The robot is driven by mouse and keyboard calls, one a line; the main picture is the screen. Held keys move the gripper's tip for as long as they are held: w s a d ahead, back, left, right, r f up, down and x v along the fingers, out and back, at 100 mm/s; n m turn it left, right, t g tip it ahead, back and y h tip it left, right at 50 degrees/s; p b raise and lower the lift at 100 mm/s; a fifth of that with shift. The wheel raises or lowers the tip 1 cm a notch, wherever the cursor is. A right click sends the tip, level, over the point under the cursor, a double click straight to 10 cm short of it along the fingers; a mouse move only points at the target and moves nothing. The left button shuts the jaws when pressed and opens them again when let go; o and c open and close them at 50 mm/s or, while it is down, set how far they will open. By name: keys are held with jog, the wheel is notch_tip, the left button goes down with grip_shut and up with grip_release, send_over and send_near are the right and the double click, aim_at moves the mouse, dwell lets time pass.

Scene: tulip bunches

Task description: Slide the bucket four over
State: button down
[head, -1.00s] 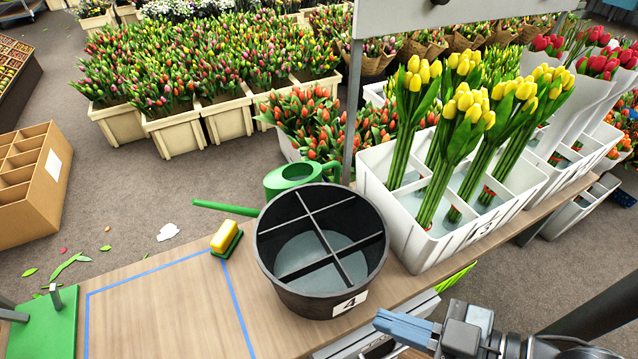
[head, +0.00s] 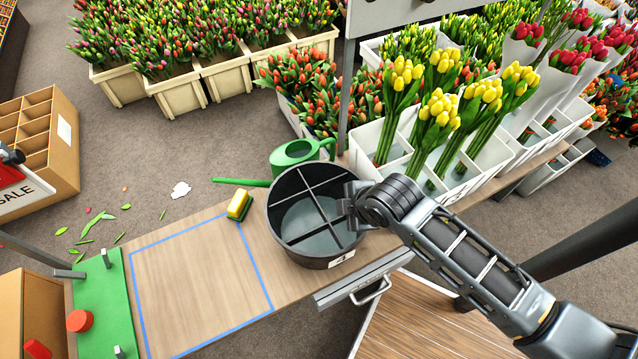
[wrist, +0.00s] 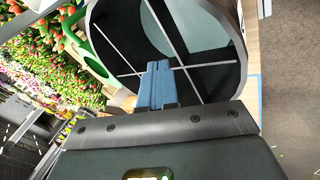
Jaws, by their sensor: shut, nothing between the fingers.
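The black bucket (head: 283,240), a round tub with a cross divider and a white number label, stands upright on the wooden bench, right of the blue tape outline (head: 262,284). In the wrist view the bucket (wrist: 239,60) fills the top middle, its open compartments facing the camera. My gripper (head: 349,212) is at the bucket's right side, by its rim. The blue fingers (wrist: 157,84) are shut together and appear in front of the bucket's opening; I cannot tell whether they touch it. The label is partly legible in the head view.
A green watering can (head: 297,153) stands just behind the bucket. A yellow sponge (head: 239,205) lies at the outline's back right corner. A white crate of yellow tulips (head: 398,148) stands to the right. The area inside the blue outline is clear.

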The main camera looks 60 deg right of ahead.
aim_at(324, 188)
jog(key=w+d+r+n+g+y+p, duration=0.25)
jog(key=w+d+r+n+g, duration=0.2)
jog(key=w+d, duration=0.25)
jog(key=shift+m+g, duration=0.35)
jog(key=f, duration=0.3)
jog(key=w+a+f, duration=0.1)
jog(key=f, duration=0.2)
jog(key=a+f, duration=0.1)
jog(key=f, duration=0.3)
jog(key=shift+w, duration=0.15)
jog(key=shift+w+a, duration=0.4)
jog(key=shift+a, duration=0.15)
jog(key=shift+a, duration=0.1)
jog(key=w+a, duration=0.9)
jog(key=a, duration=0.4)
jog(key=w+a+b, duration=0.1)
jog(key=w+a, duration=0.8)
jog(key=a, duration=0.4)
jog(key=shift+a, duration=0.15)
jog(key=shift+s, duration=0.1)
